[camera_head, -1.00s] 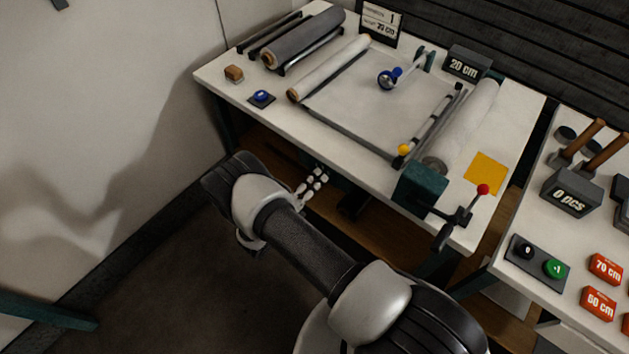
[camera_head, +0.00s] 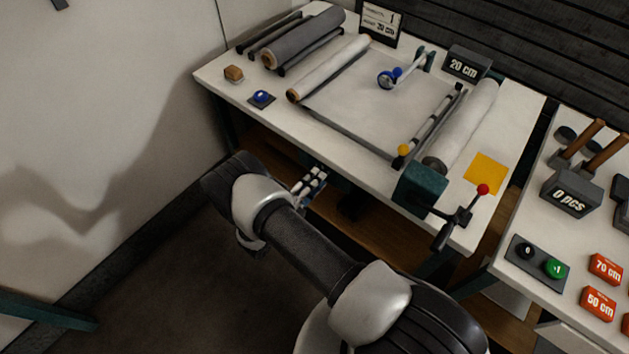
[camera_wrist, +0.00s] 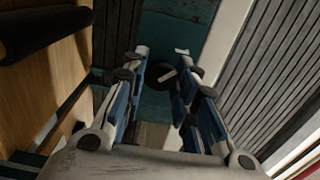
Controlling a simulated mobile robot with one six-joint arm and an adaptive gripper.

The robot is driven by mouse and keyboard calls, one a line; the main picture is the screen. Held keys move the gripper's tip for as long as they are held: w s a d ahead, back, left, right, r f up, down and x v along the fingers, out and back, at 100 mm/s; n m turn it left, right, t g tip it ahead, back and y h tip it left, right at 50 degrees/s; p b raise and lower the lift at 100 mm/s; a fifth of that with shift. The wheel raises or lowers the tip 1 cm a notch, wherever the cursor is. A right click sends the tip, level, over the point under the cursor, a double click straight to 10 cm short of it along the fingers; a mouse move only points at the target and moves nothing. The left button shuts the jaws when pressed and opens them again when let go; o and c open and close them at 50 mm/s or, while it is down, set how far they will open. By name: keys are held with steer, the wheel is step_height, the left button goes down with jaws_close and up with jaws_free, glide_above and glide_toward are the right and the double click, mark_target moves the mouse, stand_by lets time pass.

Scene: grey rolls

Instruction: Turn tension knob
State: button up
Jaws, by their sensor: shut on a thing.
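My gripper (camera_head: 314,178) reaches to the front of the white-topped table, just below its edge. In the wrist view its two blue-and-grey fingers (camera_wrist: 162,62) stand on either side of a dark round knob (camera_wrist: 155,73) with a white pointer mark and are shut on it. The knob sits on a teal panel (camera_wrist: 172,28) under the table. In the head view the knob is hidden behind my gripper and arm.
On the table (camera_head: 224,80) are a dark roll (camera_head: 305,38), a pale roll (camera_head: 330,68), a blue button (camera_head: 261,97) and a "20 cm" display (camera_head: 466,65). A red-knobbed crank (camera_head: 462,215) juts out at the front right.

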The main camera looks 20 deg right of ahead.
steer(key=o, duration=1)
steer(key=shift+o, duration=0.2)
steer(key=v, duration=1.2)
